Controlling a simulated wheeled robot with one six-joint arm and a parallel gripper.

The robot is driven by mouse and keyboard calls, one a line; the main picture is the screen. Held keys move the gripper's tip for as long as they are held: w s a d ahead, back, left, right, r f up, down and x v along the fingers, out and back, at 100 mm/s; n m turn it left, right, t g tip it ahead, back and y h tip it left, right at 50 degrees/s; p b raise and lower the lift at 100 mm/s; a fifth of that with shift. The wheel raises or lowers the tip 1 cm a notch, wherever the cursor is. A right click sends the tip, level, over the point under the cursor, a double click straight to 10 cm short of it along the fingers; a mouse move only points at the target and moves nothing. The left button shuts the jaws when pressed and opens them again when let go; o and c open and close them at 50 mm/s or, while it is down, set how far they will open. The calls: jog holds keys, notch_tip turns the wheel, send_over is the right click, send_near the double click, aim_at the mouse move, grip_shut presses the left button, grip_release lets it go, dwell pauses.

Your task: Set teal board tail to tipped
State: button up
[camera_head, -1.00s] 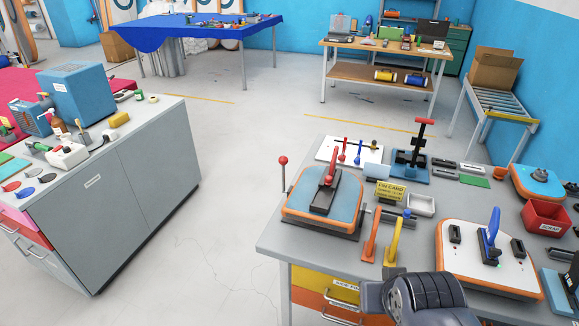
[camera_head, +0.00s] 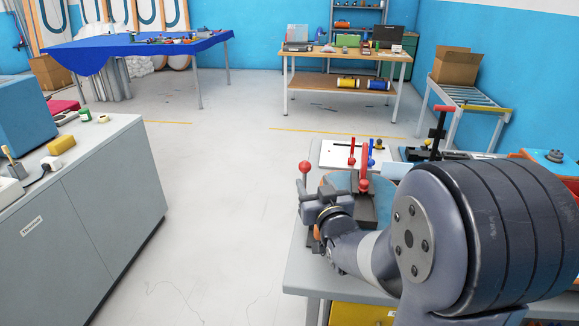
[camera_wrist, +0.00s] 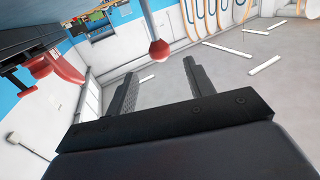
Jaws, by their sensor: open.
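The teal board (camera_head: 340,181) lies on the workbench, mostly hidden behind my arm. A red clamp handle (camera_head: 363,168) stands on it and also shows at the left of the wrist view (camera_wrist: 48,70). A red ball knob (camera_head: 305,166) on a thin rod stands at the board's left side. In the wrist view the red knob (camera_wrist: 158,50) and its rod (camera_wrist: 149,18) appear just beyond my fingertips, in line with the gap. My gripper (camera_wrist: 161,68) is open and empty. In the head view my gripper (camera_head: 312,198) is beside the knob; contact cannot be told.
A white plate with small red and blue levers (camera_head: 352,156) and a tall red-handled clamp (camera_head: 437,130) stand behind the board. A grey cabinet (camera_head: 90,200) is at left. The floor between is clear. My arm hides the bench's right part.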

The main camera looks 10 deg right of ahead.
aim_at(303, 162)
jog(key=w, duration=0.3)
jog(key=w+p, duration=0.1)
jog(key=w, duration=0.3)
jog(key=w+p, duration=0.1)
jog(key=w, duration=0.2)
jog(key=shift+w+a, duration=0.35)
jog(key=shift+a, duration=0.05)
grip_shut()
